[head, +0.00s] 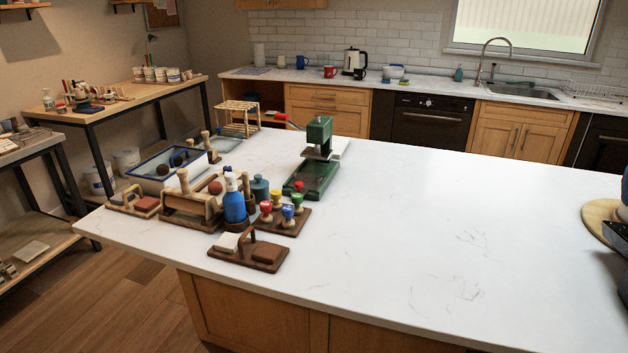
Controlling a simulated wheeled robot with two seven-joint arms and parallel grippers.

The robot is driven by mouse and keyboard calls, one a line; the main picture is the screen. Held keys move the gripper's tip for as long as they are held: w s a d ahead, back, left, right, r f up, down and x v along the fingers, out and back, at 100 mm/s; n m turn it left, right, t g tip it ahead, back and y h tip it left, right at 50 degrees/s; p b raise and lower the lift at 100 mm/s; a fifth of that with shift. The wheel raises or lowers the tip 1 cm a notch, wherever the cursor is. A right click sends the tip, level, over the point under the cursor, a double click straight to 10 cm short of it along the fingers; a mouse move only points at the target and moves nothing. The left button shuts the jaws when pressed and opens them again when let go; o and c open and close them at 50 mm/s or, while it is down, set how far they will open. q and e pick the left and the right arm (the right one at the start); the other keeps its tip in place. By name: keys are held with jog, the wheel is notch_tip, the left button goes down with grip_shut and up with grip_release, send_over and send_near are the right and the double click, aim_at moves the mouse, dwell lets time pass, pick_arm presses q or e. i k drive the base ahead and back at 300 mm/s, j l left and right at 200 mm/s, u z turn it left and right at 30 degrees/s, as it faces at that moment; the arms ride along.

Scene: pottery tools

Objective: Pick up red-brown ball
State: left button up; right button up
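A red-brown ball (215,187) sits at the wooden caddy (190,215) on the left part of the white counter. A blue bottle (235,207) stands just to its right and partly hides the caddy.
Colour-topped stamps (288,213), a handled wooden holder (247,252) and a green press (316,165) stand close to the caddy. The counter's middle (430,230) is clear.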

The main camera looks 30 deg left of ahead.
aim_at(215, 187)
jog(key=u, duration=1.6)
jog(key=i+j+z, duration=0.3)
jog(key=i+z, duration=0.15)
jog(key=i+j+z, duration=0.45)
